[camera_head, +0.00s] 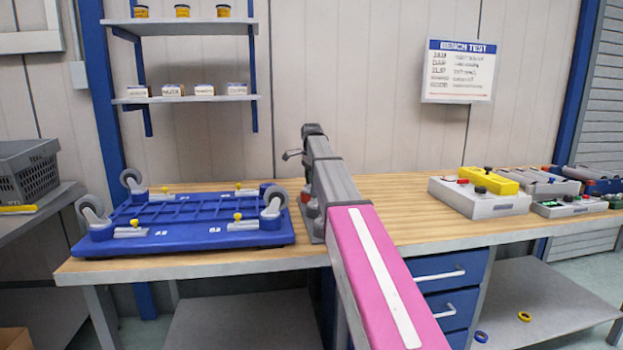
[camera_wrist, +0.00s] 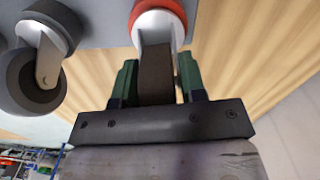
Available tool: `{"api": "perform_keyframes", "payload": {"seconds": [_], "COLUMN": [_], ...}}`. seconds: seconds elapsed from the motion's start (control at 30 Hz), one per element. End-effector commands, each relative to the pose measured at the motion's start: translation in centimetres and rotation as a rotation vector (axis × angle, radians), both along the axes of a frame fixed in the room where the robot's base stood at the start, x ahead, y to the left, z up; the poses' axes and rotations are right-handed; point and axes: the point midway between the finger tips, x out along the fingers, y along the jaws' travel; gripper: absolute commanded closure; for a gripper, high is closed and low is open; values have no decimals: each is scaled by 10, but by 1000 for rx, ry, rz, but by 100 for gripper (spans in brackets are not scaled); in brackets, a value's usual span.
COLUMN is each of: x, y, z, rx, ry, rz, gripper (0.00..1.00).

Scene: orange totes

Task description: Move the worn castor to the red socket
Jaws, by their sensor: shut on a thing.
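In the wrist view my gripper (camera_wrist: 157,88) has its green fingers on either side of a castor with a dark brown wheel (camera_wrist: 156,70) and is shut on it. The castor's white body meets a red ring (camera_wrist: 172,8) on a grey surface. I cannot tell how deeply it sits there. Another castor, with a grey wheel (camera_wrist: 32,82), stands to the left. In the head view my arm hides the gripper and most of a grey stand with a red part (camera_head: 306,197) beside it.
A blue frame (camera_head: 190,239) with upturned castors lies at the bench's left. Grey boxes (camera_head: 480,204), one with a yellow block (camera_head: 487,179), stand at the right. Shelves (camera_head: 185,99) hang behind.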

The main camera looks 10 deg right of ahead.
Motion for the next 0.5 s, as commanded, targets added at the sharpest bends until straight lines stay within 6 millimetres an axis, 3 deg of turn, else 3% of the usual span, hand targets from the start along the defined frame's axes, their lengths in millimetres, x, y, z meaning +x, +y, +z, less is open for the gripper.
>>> {"api": "perform_keyframes", "payload": {"seconds": [0.47,0.5], "x": [0,0], "y": [0,0], "z": [-4,-4], "rx": [0,0], "ry": [0,0], "rz": [0,0], "gripper": [100,55]}}
